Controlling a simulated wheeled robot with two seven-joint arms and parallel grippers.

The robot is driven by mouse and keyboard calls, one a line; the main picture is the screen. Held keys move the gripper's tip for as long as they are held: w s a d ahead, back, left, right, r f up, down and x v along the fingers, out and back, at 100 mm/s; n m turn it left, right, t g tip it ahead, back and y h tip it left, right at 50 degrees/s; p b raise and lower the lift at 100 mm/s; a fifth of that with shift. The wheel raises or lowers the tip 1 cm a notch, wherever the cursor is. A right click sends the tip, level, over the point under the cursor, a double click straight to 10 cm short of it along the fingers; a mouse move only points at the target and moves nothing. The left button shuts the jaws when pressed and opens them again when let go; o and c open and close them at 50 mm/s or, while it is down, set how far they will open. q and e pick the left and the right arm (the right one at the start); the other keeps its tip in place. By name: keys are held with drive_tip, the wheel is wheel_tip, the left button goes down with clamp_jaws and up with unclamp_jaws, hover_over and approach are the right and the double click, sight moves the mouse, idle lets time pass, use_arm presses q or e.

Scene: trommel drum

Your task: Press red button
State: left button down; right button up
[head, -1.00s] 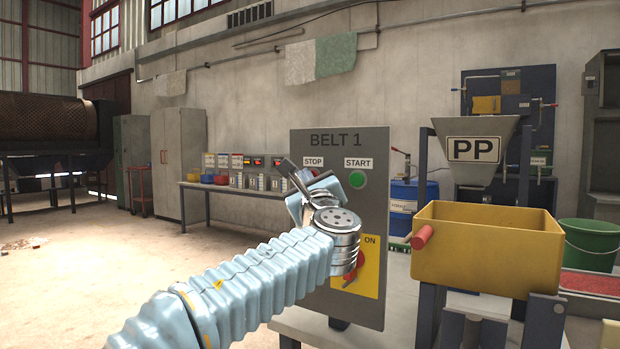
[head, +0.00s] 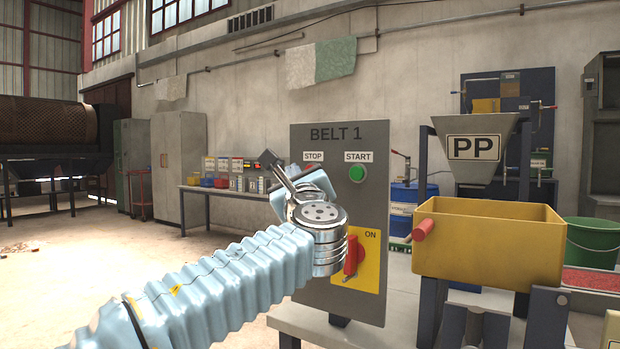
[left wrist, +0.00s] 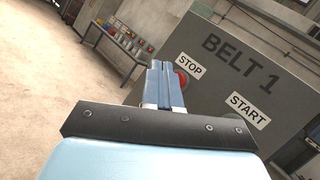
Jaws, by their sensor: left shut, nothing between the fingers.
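The grey BELT 1 panel (head: 336,140) stands upright in the middle of the head view. Its red STOP button (left wrist: 183,80) shows in the left wrist view, partly hidden behind my fingers. In the head view my wrist covers most of the area under the STOP label (head: 313,157). My left gripper (head: 268,160) is shut and empty, its tips left of the panel edge in the head view. The shut fingers also show in the left wrist view (left wrist: 166,66). I cannot tell their distance from the button. My right gripper is not in view.
A green START button (head: 357,174) sits right of STOP. Below it is a red rotary switch (head: 351,256) on a yellow plate. A yellow bin (head: 485,250) stands at the right. A bench (head: 235,190) with small items is behind left. The floor at left is open.

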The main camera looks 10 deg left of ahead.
use_arm(q)
drive_tip(key=shift+s+a+b, duration=0.2)
drive_tip(key=shift+s, duration=0.4)
drive_tip(key=shift+s+a+b, duration=0.2)
drive_tip(key=shift+s, duration=0.4)
